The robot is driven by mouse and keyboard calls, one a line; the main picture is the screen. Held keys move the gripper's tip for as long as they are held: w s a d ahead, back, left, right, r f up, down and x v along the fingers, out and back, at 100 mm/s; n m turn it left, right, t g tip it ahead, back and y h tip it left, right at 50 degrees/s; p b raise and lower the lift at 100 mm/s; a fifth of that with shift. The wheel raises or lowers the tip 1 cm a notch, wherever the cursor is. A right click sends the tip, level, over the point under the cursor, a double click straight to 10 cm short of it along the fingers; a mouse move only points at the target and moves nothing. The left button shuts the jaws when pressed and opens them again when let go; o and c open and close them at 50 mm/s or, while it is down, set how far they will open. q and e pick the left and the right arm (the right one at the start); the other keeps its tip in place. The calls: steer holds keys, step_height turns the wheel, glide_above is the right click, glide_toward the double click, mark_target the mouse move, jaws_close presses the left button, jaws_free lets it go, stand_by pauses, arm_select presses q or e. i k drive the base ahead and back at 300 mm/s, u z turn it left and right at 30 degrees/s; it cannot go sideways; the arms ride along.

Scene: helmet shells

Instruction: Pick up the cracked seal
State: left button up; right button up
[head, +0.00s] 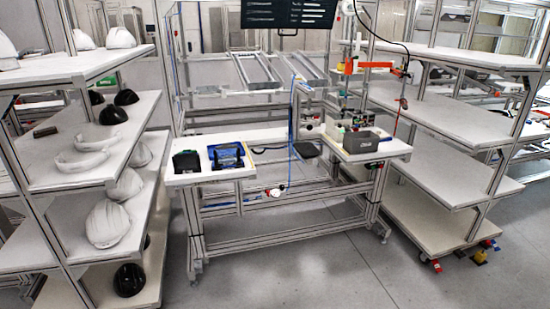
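I cannot make out a cracked seal in the head view. White helmet shells (108,223) and black ones (112,115) stand on the left shelf rack (40,66). Two pale curved pieces, one of them in front (82,160), lie on a middle shelf there; I cannot tell what they are. A small dark bar (45,132) lies near them. Neither of my grippers is in view.
A white workbench (262,134) stands in the middle, with a black item (187,162), a blue item (226,156) and a grey box (361,142) on it. A right rack (440,120) has mostly bare shelves. The grey floor (290,275) in front is clear.

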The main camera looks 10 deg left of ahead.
mark_target(225, 146)
steer(key=z, duration=0.4)
steer(key=i, duration=1.15)
steer(key=u, duration=0.4)
steer(key=i, duration=1.95)
steer(key=u, duration=2.05)
steer(key=i, duration=0.75)
steer(key=u, duration=0.65)
